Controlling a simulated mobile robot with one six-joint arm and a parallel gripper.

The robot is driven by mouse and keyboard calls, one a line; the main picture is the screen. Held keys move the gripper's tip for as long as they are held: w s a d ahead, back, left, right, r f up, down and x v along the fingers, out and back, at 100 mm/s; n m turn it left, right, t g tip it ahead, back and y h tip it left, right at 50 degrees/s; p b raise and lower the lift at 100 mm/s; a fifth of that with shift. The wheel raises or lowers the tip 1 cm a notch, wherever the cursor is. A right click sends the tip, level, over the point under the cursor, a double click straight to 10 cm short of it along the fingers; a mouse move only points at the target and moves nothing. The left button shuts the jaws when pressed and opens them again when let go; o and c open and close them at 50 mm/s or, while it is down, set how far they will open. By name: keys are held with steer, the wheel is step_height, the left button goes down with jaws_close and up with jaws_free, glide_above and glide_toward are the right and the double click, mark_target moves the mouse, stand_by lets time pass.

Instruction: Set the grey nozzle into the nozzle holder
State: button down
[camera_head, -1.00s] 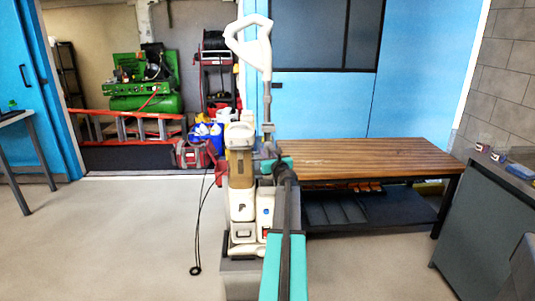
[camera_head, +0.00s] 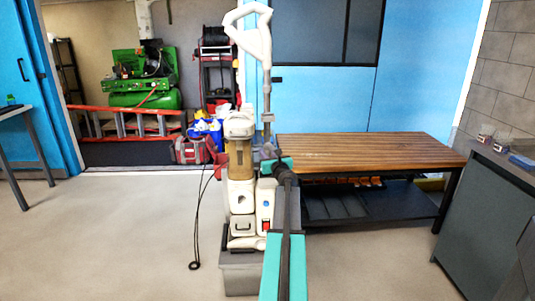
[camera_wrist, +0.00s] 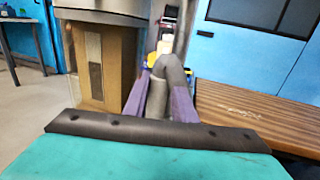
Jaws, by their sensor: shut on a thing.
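The grey nozzle (camera_wrist: 157,98) shows in the wrist view as a short grey cylinder with a darker bend above it. My gripper (camera_wrist: 160,88) is shut on it, with one purple finger on each side. In the head view my gripper (camera_head: 268,152) is small and partly behind my arm, at the right side of an upright cream vacuum cleaner (camera_head: 240,185). The cleaner's grey pole (camera_head: 267,95) rises behind the gripper. I cannot make out the nozzle holder for sure in either view. I cannot tell whether the nozzle touches the cleaner.
The cleaner stands on a grey box (camera_head: 240,278), with a black cord (camera_head: 197,225) hanging at its left. A wooden-topped bench (camera_head: 370,152) is close on the right. A grey counter (camera_head: 490,220) stands at far right. The floor at left is clear.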

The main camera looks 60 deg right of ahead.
steer(key=shift+f+b, duration=1.5)
steer(key=shift+f, duration=0.5)
steer(key=c, duration=1.4)
jaws_free()
steer(key=shift+p+v, duration=0.4)
steer(key=shift+v, duration=6.55)
steer(key=shift+w, duration=0.1)
steer(key=shift+r, duration=0.1)
